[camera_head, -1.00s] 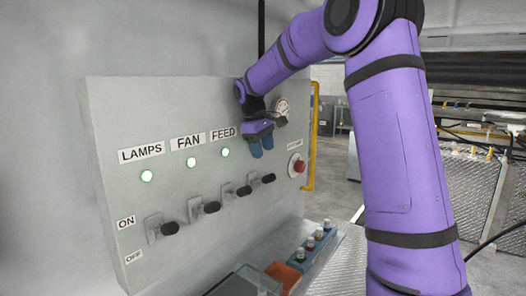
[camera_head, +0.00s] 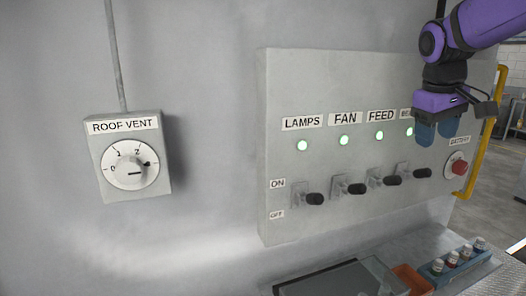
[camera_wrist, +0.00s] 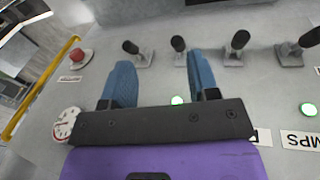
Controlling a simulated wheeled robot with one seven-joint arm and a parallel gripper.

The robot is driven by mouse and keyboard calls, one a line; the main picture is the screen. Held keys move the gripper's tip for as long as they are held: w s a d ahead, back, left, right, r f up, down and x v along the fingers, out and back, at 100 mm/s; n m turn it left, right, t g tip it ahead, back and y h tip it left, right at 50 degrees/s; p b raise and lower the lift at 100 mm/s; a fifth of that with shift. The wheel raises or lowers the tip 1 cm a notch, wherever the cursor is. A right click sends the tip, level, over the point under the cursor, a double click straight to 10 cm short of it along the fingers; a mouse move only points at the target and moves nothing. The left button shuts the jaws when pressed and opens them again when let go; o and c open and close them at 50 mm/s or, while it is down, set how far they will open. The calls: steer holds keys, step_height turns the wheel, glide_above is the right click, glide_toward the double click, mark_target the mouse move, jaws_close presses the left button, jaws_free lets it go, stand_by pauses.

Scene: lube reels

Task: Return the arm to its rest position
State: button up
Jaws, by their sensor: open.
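My gripper (camera_head: 434,134) is in the head view at the upper right, in front of the control panel's (camera_head: 385,80) right part. Its blue fingers point down, and it partly covers the rightmost label. In the wrist view my gripper (camera_wrist: 162,85) shows two blue fingers spread apart with nothing between them. A lit green lamp (camera_wrist: 178,100) shows behind the gap between them. My purple arm reaches in from the upper right corner of the head view.
The panel has several lever switches (camera_head: 347,188), lit green lamps (camera_head: 344,140) and a red button (camera_head: 459,168). A roof vent dial (camera_head: 131,165) is on the wall at left. A tray (camera_head: 335,283), an orange box (camera_head: 412,280) and a blue rack (camera_head: 460,266) stand below. A yellow rail (camera_head: 484,150) is at right.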

steer(key=s+a+f+m+t+y, duration=0.1)
steer(key=s+a+f, duration=0.1)
steer(key=s, duration=0.8)
steer(key=s+a+f+m+t+y, duration=0.1)
steer(key=s+a+f+m+t, duration=0.1)
steer(key=s, duration=0.9)
steer(key=shift+a+f+t, duration=0.3)
steer(key=shift+a+f, duration=0.1)
steer(key=shift+a, duration=0.2)
steer(key=shift+s, duration=0.1)
